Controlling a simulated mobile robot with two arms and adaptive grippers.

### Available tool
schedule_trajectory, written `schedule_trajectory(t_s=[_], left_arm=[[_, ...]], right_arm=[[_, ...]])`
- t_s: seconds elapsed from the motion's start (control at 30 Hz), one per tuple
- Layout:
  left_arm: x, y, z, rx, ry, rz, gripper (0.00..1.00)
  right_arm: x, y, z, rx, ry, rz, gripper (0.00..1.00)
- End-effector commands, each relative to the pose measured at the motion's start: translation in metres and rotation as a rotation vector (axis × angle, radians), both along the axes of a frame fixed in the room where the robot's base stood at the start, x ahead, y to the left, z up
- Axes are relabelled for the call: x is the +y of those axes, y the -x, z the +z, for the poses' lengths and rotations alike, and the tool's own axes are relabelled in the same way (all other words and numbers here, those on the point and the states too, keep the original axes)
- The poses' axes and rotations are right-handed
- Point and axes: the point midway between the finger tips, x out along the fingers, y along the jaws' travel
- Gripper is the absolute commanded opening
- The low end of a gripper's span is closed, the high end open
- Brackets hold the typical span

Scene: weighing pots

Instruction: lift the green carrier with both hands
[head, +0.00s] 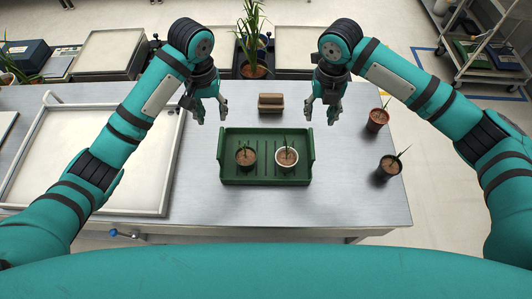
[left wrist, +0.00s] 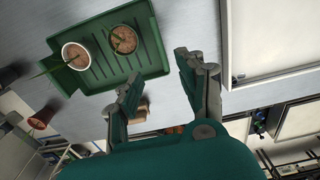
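The green carrier (head: 266,177) lies flat on the metal table, with a raised handle at its left and right ends. Two potted seedlings stand in it, a dark pot (head: 246,158) on the left and a white-rimmed pot (head: 287,158) on the right. My left gripper (head: 211,116) is open and empty above and behind the carrier's left end. My right gripper (head: 321,116) is open and empty above and behind its right end. The carrier also shows in the left wrist view (left wrist: 101,76), beyond the open fingers of my left gripper (left wrist: 162,90). Neither gripper touches the carrier.
A small brown block-like object (head: 271,102) sits behind the carrier. Two more potted plants stand right of it, a reddish pot (head: 377,119) and a dark pot (head: 388,167). A large white tray (head: 172,160) lies to the left. The table in front of the carrier is clear.

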Motion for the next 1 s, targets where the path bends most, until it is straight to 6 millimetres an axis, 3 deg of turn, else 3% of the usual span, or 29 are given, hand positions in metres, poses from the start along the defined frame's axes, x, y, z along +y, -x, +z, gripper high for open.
schedule_trajectory(t_s=[0.17, 0.47, 0.8, 1.0], left_arm=[[-0.001, 0.002, -0.028, 0.006, 0.002, 0.0, 0.4], [-0.003, 0.004, -0.058, 0.013, 0.007, 0.002, 0.4], [0.0, 0.001, -0.125, 0.006, -0.002, -0.001, 0.4], [0.0, 0.001, -0.154, 0.004, -0.001, -0.001, 0.4]], right_arm=[[0.0, 0.002, -0.028, 0.005, 0.002, 0.0, 0.4], [0.0, 0.001, -0.057, 0.003, 0.002, -0.001, 0.4], [0.0, 0.001, -0.125, 0.004, 0.001, 0.0, 0.4], [0.0, 0.001, -0.154, 0.003, 0.001, 0.0, 0.4]])
